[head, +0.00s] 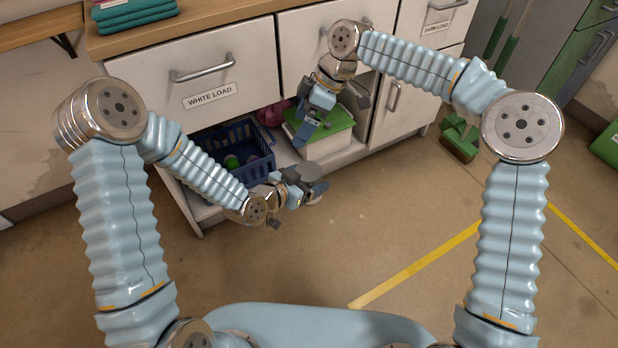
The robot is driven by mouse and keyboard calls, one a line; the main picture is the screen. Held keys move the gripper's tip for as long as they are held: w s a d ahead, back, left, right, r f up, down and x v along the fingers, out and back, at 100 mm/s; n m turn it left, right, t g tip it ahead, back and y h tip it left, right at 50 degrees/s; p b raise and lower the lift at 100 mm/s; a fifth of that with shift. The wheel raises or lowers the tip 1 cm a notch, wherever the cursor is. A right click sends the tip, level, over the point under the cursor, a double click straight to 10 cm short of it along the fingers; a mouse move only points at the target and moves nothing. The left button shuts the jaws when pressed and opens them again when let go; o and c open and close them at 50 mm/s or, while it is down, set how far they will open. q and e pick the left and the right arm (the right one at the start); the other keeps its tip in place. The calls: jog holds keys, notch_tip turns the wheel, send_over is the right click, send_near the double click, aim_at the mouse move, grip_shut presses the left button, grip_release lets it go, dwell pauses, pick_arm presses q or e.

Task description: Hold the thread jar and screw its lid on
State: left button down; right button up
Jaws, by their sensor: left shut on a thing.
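My left gripper (308,187) is low in front of the open cabinet shelf, near the middle of the head view. It is shut on a small dark grey, round-topped thing, which I take to be the thread jar (310,171). The fingers and wrist hide most of it, and I cannot make out a separate lid.
A blue basket (232,143) with green and purple things stands on the low shelf. A white box with a green top (328,127) is beside it. Drawers with handles (202,68) are above. The floor (390,210) in front is clear.

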jog(key=s+d+f+m+t+y, duration=0.15)
jog(key=d+f+m+t, duration=0.35)
jog(key=f+m, duration=0.6)
jog(key=s+d+f+m+t, duration=0.2)
jog(key=d+f+m, duration=0.55)
jog(key=m, duration=0.45)
jog(key=s+d+f+n+g+h, duration=0.1)
jog(key=s+d+f+g, duration=0.1)
jog(key=s+f, duration=0.5)
jog(key=s+d+f+n+g+h, duration=0.1)
jog(key=s+d+f+n+g, duration=0.1)
jog(key=s+f, duration=0.5)
jog(key=s, duration=0.6)
jog(key=shift+s+d+f+g, duration=0.15)
jog(key=shift+s+f+g, duration=0.2)
jog(key=shift+g, duration=0.05)
jog(key=shift+h, duration=0.25)
